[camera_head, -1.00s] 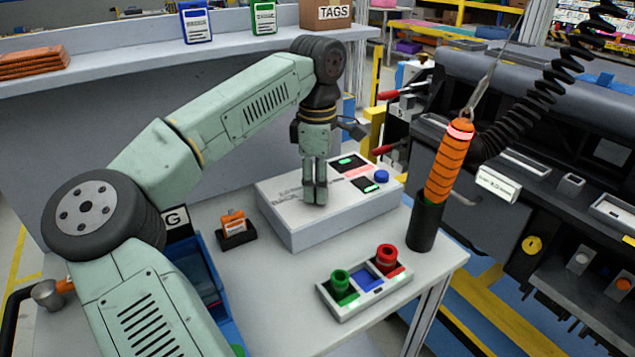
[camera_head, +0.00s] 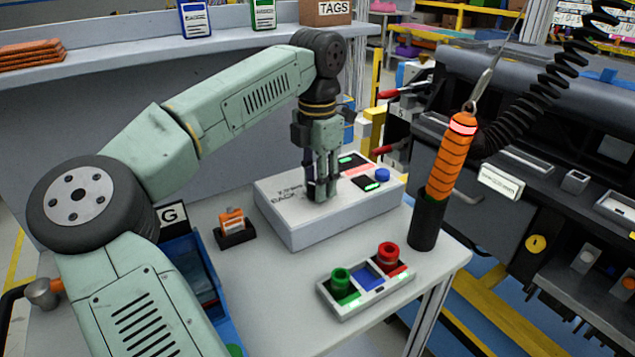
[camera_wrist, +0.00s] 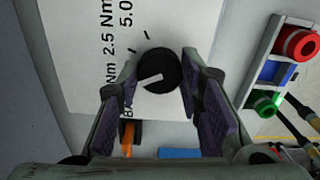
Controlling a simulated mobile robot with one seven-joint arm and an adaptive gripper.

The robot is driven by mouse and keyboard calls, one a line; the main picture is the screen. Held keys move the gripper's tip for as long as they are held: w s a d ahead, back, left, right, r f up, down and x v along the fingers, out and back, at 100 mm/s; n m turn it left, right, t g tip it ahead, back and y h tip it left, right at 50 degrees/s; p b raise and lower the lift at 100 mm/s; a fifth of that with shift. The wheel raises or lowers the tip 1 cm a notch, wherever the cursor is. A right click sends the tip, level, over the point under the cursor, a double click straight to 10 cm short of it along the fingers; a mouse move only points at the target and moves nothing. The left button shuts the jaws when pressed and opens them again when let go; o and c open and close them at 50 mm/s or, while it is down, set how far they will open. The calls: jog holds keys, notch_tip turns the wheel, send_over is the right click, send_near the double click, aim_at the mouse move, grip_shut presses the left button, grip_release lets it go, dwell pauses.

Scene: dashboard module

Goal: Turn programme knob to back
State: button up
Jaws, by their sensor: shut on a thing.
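The programme knob (camera_wrist: 165,70) is round and black with a white pointer line. It sits on the white control box (camera_head: 290,232), whose labels include "2.5 Nm" and "5.0". In the wrist view the pointer is directed left and slightly down, towards the label side. A label starting "BA" is partly hidden by the left finger. My gripper (camera_head: 322,192) points down at the box, and its fingers stand on both sides of the knob, shut on it. In the head view the fingers mostly hide the knob.
The box also carries a blue button (camera_head: 382,175) and green-lit displays. In front is a button panel (camera_head: 345,312) with a green and a red knob. An orange tool (camera_head: 449,160) stands in a black holder at right. A small orange item (camera_head: 232,222) sits left of the box.

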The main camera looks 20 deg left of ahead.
jog(key=n+b, duration=0.1)
jog(key=n, duration=0.5)
jog(key=shift+n, duration=0.3)
dwell(0.4)
jog(key=o, duration=1.2)
jog(key=shift+r, duration=0.1)
notch_tip(320, 180, up, 12)
jog(key=shift+f, duration=0.1)
